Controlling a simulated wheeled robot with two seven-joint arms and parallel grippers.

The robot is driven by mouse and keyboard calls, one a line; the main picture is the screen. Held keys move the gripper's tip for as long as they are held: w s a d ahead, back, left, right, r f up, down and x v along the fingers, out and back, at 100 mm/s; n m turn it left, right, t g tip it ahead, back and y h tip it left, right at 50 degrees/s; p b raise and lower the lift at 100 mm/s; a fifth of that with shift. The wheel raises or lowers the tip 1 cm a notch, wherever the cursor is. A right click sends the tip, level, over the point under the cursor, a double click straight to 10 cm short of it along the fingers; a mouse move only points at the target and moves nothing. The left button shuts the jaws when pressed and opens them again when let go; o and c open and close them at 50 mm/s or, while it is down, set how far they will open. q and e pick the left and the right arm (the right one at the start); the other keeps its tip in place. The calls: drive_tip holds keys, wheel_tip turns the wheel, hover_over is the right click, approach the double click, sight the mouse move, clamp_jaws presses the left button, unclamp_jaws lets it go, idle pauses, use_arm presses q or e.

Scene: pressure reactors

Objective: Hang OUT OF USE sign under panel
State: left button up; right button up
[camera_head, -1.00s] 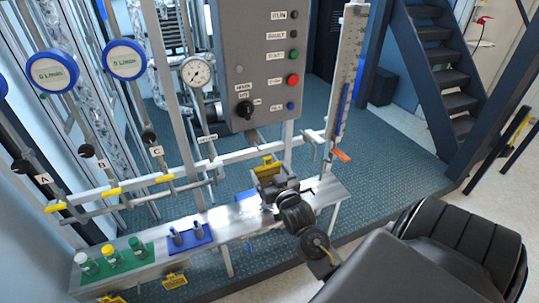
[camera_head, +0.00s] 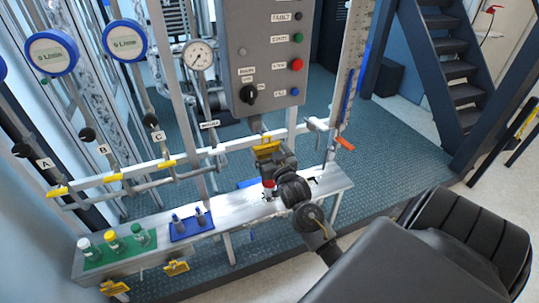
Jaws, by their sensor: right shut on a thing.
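The grey control panel (camera_head: 262,45) with labelled buttons and a black knob stands at the upper middle. My right gripper (camera_head: 268,158) is shut on a small yellow sign (camera_head: 267,147), which it holds below the panel's lower edge, in front of the horizontal pipe. The gripper covers the lower part of this sign, and its lettering is too small to read. I cannot tell whether the sign touches anything behind it. Two similar yellow signs hang at the bench's front edge, one at the left (camera_head: 114,288) and one farther right (camera_head: 177,267). My left gripper is not in view.
The metal bench (camera_head: 150,257) carries a green tray (camera_head: 103,262) with capped bottles and a blue holder (camera_head: 190,233). Pipes with yellow handles (camera_head: 115,177) and round gauges (camera_head: 125,41) stand behind. An orange-handled valve (camera_head: 344,143) is right of the gripper. Stairs (camera_head: 455,70) stand at right.

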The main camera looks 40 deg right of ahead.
drive_tip(key=shift+f+b+x, duration=0.1)
drive_tip(key=shift+b+x, duration=0.6)
drive_tip(key=shift+x, duration=0.55)
drive_tip(key=shift+f+b+x, duration=0.15)
drive_tip(key=shift+b+x, duration=0.55)
drive_tip(key=shift+x, duration=0.55)
drive_tip(key=shift+w+d+f, duration=0.2)
drive_tip(key=shift+w+f, duration=0.1)
drive_tip(key=shift+w, duration=0.35)
drive_tip(key=shift+f, duration=0.1)
drive_tip(key=o, duration=0.7)
drive_tip(key=shift+o, duration=0.2)
drive_tip(key=shift+s+f, duration=0.1)
drive_tip(key=shift+s, duration=0.05)
drive_tip(key=b+v, duration=0.3)
drive_tip(key=v, duration=0.7)
drive_tip(key=shift+s+a, duration=0.15)
drive_tip(key=shift+s, duration=0.1)
